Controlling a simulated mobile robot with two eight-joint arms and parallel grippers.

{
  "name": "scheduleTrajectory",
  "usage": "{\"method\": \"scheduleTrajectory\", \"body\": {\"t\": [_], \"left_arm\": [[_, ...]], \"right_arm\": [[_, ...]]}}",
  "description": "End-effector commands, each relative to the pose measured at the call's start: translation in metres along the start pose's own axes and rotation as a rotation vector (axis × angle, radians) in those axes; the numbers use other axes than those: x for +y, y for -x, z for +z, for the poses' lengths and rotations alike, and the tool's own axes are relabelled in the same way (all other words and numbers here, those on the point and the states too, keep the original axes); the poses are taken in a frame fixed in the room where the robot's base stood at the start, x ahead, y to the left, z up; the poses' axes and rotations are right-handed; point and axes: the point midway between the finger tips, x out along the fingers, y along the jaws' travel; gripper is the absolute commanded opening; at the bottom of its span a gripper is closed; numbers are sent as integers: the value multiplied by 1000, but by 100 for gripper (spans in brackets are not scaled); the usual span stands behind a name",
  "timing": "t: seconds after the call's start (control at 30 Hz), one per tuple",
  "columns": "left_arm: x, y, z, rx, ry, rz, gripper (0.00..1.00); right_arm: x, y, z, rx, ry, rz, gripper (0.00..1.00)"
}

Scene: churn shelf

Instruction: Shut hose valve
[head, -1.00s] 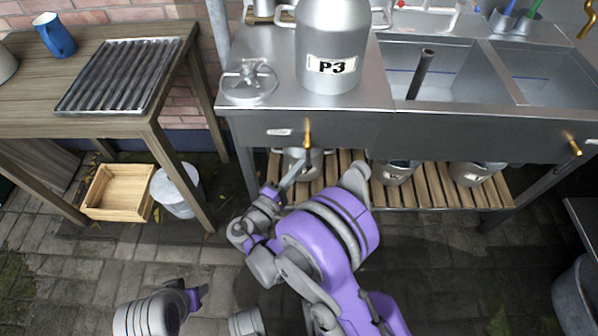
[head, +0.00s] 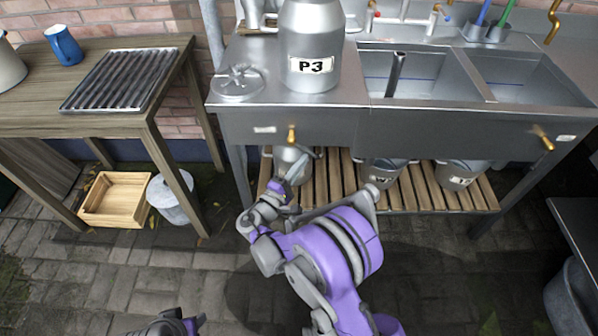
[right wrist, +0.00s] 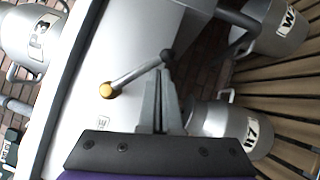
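No part is labelled as the hose valve. A brass-tipped fitting (head: 291,134) sits on the left of the sink unit's front panel. The right wrist view shows a grey lever with a brass end (right wrist: 105,90), its dark end close to my fingertips. My right gripper (head: 300,170) is just below and in front of that fitting. In the right wrist view its fingers (right wrist: 164,75) are together; I cannot tell whether they touch the lever. A second brass fitting (head: 546,142) is at the panel's right. My left gripper (head: 193,325) is mostly cut off at the bottom edge.
The steel sink unit (head: 420,125) carries a P3 can (head: 310,45) and a round lid (head: 238,84). Its slatted shelf (head: 410,195) holds several metal pails. A wooden table (head: 120,125) stands left, with a crate (head: 115,200) and a bucket (head: 172,200) below it.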

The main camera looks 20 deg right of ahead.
Motion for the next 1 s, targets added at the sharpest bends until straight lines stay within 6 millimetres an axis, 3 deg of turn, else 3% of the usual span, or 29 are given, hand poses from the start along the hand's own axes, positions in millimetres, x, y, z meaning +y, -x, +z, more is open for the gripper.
{"method": "scheduleTrajectory", "body": {"t": [0.4,0.67,1.0], "left_arm": [[0,4,-1,1,0,0,49],[0,5,-1,1,0,0,49],[0,5,-1,1,0,0,49]], "right_arm": [[10,-19,14,-2,-1,-1,0],[17,-24,22,-1,109,73,0],[23,-27,26,-1,111,75,0]]}}
